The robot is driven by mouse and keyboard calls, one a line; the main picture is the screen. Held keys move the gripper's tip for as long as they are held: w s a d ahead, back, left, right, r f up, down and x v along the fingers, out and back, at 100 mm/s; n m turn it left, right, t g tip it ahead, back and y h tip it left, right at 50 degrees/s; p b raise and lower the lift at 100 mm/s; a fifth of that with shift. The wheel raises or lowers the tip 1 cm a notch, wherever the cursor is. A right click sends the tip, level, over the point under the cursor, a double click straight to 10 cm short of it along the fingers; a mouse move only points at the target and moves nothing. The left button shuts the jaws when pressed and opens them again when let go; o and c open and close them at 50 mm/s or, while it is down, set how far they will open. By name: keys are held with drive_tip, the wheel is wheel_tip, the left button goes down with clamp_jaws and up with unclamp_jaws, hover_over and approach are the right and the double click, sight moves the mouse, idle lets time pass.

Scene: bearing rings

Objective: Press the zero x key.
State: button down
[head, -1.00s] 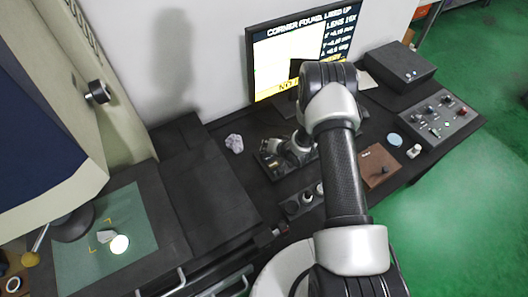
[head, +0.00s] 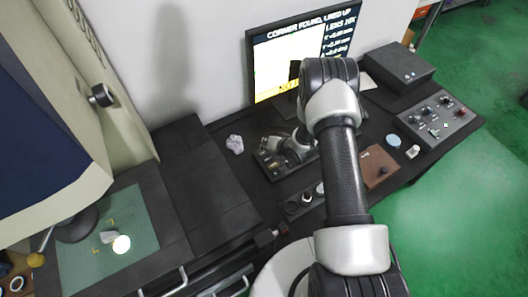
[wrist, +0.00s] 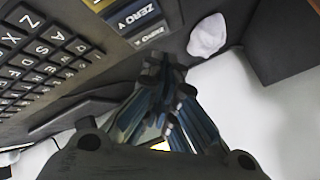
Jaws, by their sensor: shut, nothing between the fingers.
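The last letter on each is hard to read, so I cannot tell which is zero x. My gripper (wrist: 162,62) is shut and empty, its fingertips just below the paler key in the picture. Contact with a key cannot be made out. In the head view the keypad (head: 273,171) sits on the dark bench under my wrist, its keys mostly hidden.
A letter keyboard (wrist: 40,60) lies left of my gripper in the wrist view. A crumpled white lump (head: 235,144) lies beside the keypad. The monitor (head: 283,62) stands behind, reading "corner found, lined up". A control box (head: 436,120) and a brown block (head: 378,168) are at right.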

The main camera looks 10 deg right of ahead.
sight(266, 152)
drive_tip(key=shift+r+p, duration=1.3)
drive_tip(key=shift+r, duration=0.85)
